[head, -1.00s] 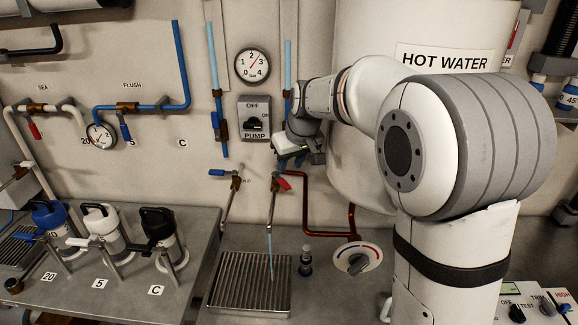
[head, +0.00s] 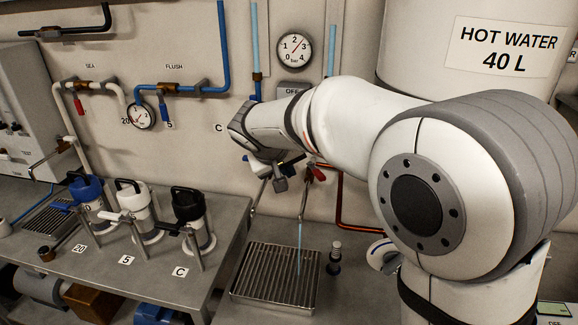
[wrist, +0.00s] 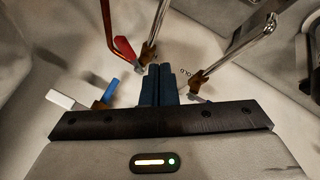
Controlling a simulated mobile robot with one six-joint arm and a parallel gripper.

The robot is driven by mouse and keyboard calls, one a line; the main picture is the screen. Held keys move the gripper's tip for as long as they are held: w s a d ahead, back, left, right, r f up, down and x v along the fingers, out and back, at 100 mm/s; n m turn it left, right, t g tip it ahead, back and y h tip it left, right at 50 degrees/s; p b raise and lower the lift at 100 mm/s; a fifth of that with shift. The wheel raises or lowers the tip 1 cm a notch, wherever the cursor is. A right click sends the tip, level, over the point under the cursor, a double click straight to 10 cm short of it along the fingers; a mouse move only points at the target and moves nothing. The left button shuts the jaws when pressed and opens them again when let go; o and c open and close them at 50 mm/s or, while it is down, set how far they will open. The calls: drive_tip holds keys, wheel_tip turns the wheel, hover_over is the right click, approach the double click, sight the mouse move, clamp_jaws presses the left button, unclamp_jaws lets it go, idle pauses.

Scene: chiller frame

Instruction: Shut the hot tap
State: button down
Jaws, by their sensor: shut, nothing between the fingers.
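The hot tap's red lever (head: 317,174) shows just right of my gripper (head: 279,183) in the head view. A stream of water (head: 299,250) falls from its spout (head: 305,200) onto the drain grating. In the wrist view the red lever (wrist: 124,48) lies to the upper left of my gripper (wrist: 161,70), whose dark fingers are shut and empty. The hot tap's brass body (wrist: 148,55) shows close beside the fingertips; I cannot tell whether they touch it. The second tap's brass body (wrist: 194,84) is right of the fingers. My gripper and arm hide its handle in the head view.
The drain grating (head: 250,282) lies below the taps. A copper pipe (head: 341,205) runs along the wall to the right. Several filter housings (head: 133,215) stand on the left counter. A blue lever (wrist: 112,90) shows left of the fingers.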

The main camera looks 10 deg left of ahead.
drive_tip(key=w+d+f, duration=0.2)
drive_tip(key=w+d+f+p, duration=0.1)
drive_tip(key=w+d+f, duration=0.1)
drive_tip(key=w, duration=0.1)
drive_tip(key=shift+d+f+p, duration=0.2)
drive_tip(key=shift+f+p, duration=0.05)
drive_tip(key=shift+p, duration=0.05)
drive_tip(key=shift+w+d+f, duration=0.1)
drive_tip(key=shift+w+d, duration=0.05)
drive_tip(key=shift+d, duration=0.1)
drive_tip(key=shift+a, duration=0.2)
